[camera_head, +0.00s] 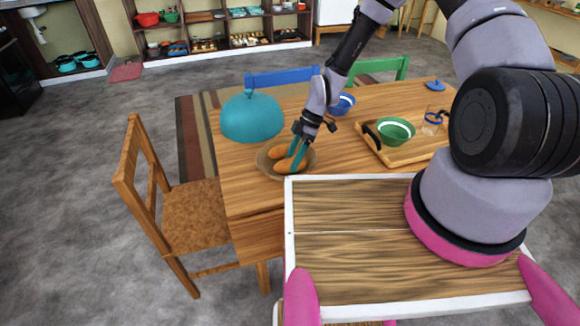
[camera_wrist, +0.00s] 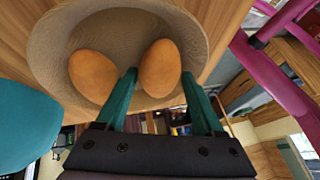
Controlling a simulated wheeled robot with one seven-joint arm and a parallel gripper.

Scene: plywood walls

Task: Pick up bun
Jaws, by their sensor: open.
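Two smooth orange-brown buns lie in a round grey-brown bowl (camera_head: 262,166) near the table's edge. In the head view, one bun (camera_head: 278,152) is toward the back and the other bun (camera_head: 288,165) toward the front. My gripper (camera_head: 297,150) reaches down into the bowl with its teal fingers open. In the wrist view, the bowl (camera_wrist: 120,22) holds a left bun (camera_wrist: 93,76) and a right bun (camera_wrist: 160,66). My open fingertips (camera_wrist: 159,74) are on either side of the right bun. I cannot tell whether they touch it.
A teal dome (camera_head: 252,118) stands left of the bowl. A blue bowl (camera_head: 342,104) is behind my gripper. A wooden tray (camera_head: 410,153) with a green bowl (camera_head: 395,131) and a glass (camera_head: 431,122) is to the right. A wooden chair (camera_head: 180,212) stands at the left.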

